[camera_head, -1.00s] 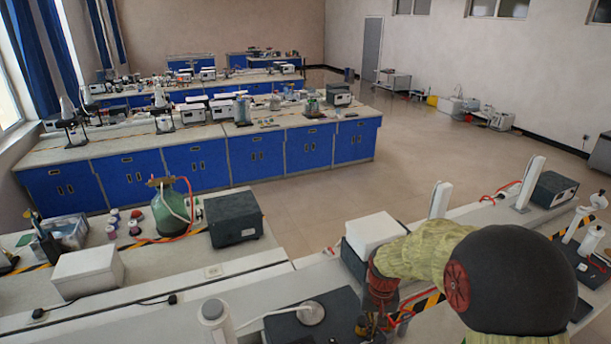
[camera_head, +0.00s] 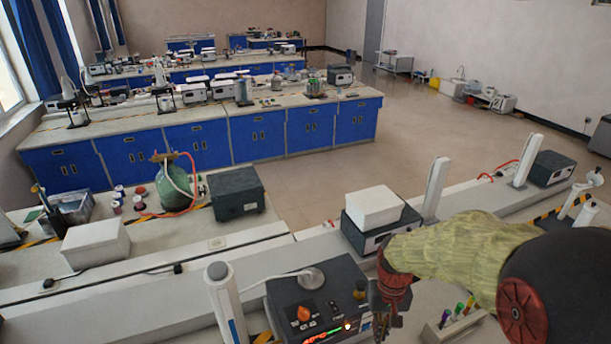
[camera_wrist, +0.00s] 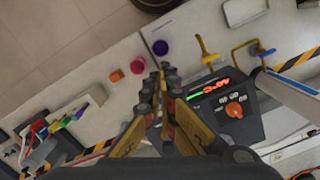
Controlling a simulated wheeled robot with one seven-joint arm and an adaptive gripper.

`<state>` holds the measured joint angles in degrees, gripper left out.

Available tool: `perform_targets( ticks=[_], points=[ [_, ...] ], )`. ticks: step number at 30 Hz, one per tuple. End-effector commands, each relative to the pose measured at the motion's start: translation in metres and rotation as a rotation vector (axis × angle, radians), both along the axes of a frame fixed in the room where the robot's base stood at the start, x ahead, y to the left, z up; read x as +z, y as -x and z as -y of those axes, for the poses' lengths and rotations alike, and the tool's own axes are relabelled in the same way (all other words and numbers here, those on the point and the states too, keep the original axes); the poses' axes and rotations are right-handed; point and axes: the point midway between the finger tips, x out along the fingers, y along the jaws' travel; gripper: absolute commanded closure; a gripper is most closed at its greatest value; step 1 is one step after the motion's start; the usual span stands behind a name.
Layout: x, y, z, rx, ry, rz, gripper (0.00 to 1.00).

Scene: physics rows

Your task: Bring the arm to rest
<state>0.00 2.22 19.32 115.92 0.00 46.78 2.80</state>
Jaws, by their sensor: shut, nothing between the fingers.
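My gripper (camera_head: 382,312) hangs over the near bench at the lower right in the head view, at the end of my arm. In the wrist view my gripper (camera_wrist: 163,72) has its fingers together with nothing between them. It is beside a dark instrument (camera_head: 310,300) with an orange knob and a lit display. That instrument also shows in the wrist view (camera_wrist: 218,100), just right of the fingers. I cannot tell how high the fingertips are above the bench.
A rack of colored tubes (camera_head: 455,318) stands right of my gripper. Behind it is a white box (camera_head: 374,207) on a dark instrument. A white upright device (camera_head: 226,300) stands left. Small orange and purple pots (camera_wrist: 160,47) are near the fingertips in the wrist view. Open floor (camera_head: 400,140) lies beyond the bench.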

Motion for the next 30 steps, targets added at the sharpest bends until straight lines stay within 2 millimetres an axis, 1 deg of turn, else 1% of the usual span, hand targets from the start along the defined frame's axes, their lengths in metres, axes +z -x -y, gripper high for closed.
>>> perform_targets(
  ticks=[5, 9, 13, 18, 21, 24, 30],
  points=[
    [0.008, 0.028, 0.000, 0.016, -0.001, 0.052, 1.00],
    [0.011, 0.060, 0.000, 0.032, -0.001, 0.120, 1.00],
    [0.009, 0.090, 0.000, 0.042, 0.001, 0.200, 1.00],
    [-0.002, 0.123, 0.000, 0.049, 0.004, 0.316, 1.00],
    [-0.010, 0.138, 0.000, 0.050, 0.005, 0.393, 1.00],
    [-0.015, 0.148, 0.000, 0.049, 0.008, 0.468, 1.00],
    [-0.016, 0.154, 0.000, 0.049, 0.010, 0.562, 1.00]
  ],
)
